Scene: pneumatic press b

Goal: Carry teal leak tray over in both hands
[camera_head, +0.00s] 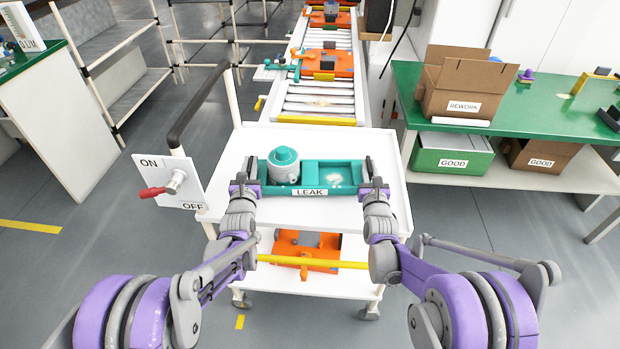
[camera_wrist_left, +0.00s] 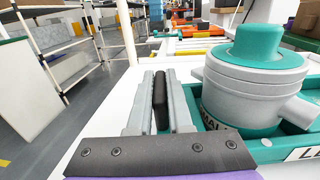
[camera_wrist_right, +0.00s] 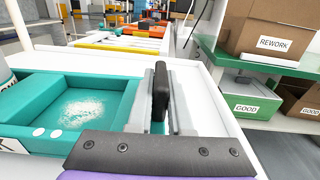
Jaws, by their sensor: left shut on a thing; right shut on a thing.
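The teal leak tray (camera_head: 333,174), labelled LEAK, is at the white cart's top, between my two grippers. A grey cylinder with a teal cap (camera_head: 285,167) stands in its left compartment; it also shows in the left wrist view (camera_wrist_left: 255,85). The right compartment holds a patch of white grains (camera_wrist_right: 82,110). My left gripper (camera_head: 251,170) is shut on a dark handle at the tray's left end. My right gripper (camera_head: 371,169) is shut on the dark handle (camera_wrist_right: 160,92) at the right end. I cannot tell whether the tray touches the cart top.
The white cart (camera_head: 310,212) has an orange fixture (camera_head: 305,248) on its lower shelf and an ON/OFF panel (camera_head: 170,182) at its left. A roller conveyor (camera_head: 318,100) runs behind it. A green bench (camera_head: 560,115) with a REWORK box (camera_head: 464,84) stands at the right.

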